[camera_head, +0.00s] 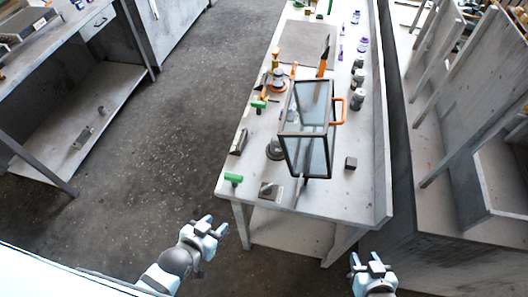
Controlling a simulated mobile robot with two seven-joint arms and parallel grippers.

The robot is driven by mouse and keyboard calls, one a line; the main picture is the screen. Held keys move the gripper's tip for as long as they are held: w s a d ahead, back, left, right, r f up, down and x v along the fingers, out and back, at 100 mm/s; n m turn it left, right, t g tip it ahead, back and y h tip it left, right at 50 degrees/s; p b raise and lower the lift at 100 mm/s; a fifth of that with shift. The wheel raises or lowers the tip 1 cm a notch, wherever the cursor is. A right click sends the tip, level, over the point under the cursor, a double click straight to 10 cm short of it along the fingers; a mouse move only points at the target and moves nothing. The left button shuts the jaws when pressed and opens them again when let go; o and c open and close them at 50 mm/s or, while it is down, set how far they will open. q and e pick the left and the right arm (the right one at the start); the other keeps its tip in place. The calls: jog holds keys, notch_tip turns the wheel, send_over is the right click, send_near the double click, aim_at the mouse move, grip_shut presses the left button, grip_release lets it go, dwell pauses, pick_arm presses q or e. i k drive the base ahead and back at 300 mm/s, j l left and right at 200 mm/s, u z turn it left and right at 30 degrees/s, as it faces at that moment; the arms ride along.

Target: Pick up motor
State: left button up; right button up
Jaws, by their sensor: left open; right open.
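No part can be surely told as the motor at this size. A dark round part (274,152) stands on the workbench (345,200), partly hidden by a glass case. A grey round part with orange (278,86) stands further back. A small dark block (350,163) lies right of the case. My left gripper (213,224) is open and empty, in front of the bench's near left corner and apart from it. My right gripper (366,259) is open and empty, in front of the bench's near right side. Neither touches anything.
The dark-framed glass case (306,125) with an orange handle (341,110) stands tall mid-bench. A shelf unit (450,110) stands right. The floor (150,130) left is clear.

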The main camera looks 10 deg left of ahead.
aim_at(276, 150)
jog(key=k+j, duration=0.1)
jog(key=j, duration=0.6)
jog(key=k+j, duration=0.15)
jog(key=j, duration=0.2)
jog(key=i+j, duration=0.1)
jog(key=j, duration=0.25)
jog(key=i+j, duration=0.1)
jog(key=j, duration=0.25)
jog(key=i+j+z, duration=0.1)
jog(key=j, duration=0.25)
jog(key=i+j, duration=0.6)
jog(key=i, duration=0.25)
